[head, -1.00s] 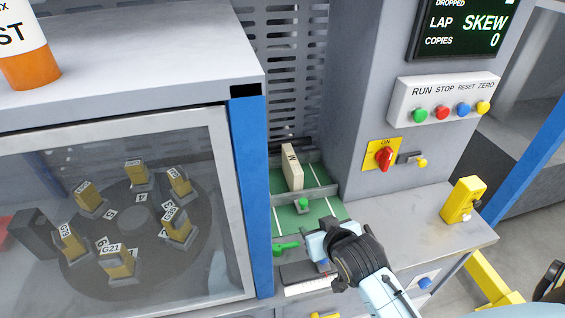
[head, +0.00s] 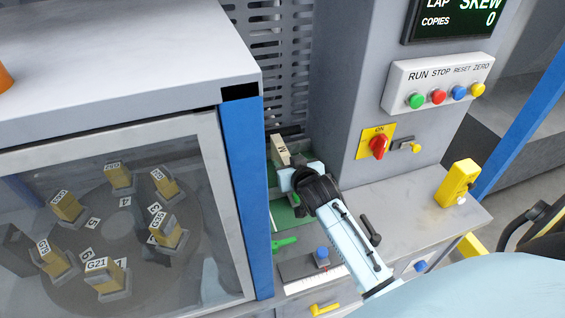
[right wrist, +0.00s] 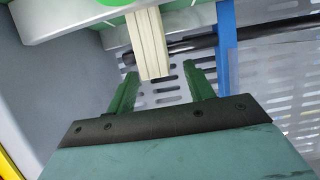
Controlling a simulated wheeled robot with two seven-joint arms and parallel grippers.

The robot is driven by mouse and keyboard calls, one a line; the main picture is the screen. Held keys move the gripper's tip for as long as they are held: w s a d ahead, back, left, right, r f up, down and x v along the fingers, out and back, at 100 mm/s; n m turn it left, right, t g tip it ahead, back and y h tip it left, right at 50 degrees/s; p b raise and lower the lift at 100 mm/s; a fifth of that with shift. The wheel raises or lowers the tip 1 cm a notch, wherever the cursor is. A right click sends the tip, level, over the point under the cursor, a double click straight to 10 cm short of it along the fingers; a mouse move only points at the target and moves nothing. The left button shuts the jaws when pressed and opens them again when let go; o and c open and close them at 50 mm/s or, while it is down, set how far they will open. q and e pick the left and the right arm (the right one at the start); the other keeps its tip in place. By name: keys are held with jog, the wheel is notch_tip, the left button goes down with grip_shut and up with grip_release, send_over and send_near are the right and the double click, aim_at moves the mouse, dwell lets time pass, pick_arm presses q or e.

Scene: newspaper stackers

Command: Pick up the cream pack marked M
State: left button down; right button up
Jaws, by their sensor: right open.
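The cream pack marked M (head: 280,150) stands on the green bed behind the blue post, partly hidden by my right gripper in the head view. In the right wrist view the cream pack (right wrist: 149,45) lies ahead of the green fingers, roughly in line with the gap between them. My right gripper (right wrist: 158,82) is open and empty, with its fingertips close to the near end of the pack. My left gripper is out of view.
A blue post (head: 247,190) and a glass-fronted cabinet (head: 215,185) with several yellow packs on a carousel stand close on the left. A grey column with a red switch (head: 379,146) rises on the right. A green handle (head: 285,242) sits in front of the bed.

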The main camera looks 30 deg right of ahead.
aim_at(285, 158)
jog(key=x, duration=0.5)
jog(key=shift+s+d, duration=0.1)
jog(key=shift+r, duration=0.1)
grip_shut()
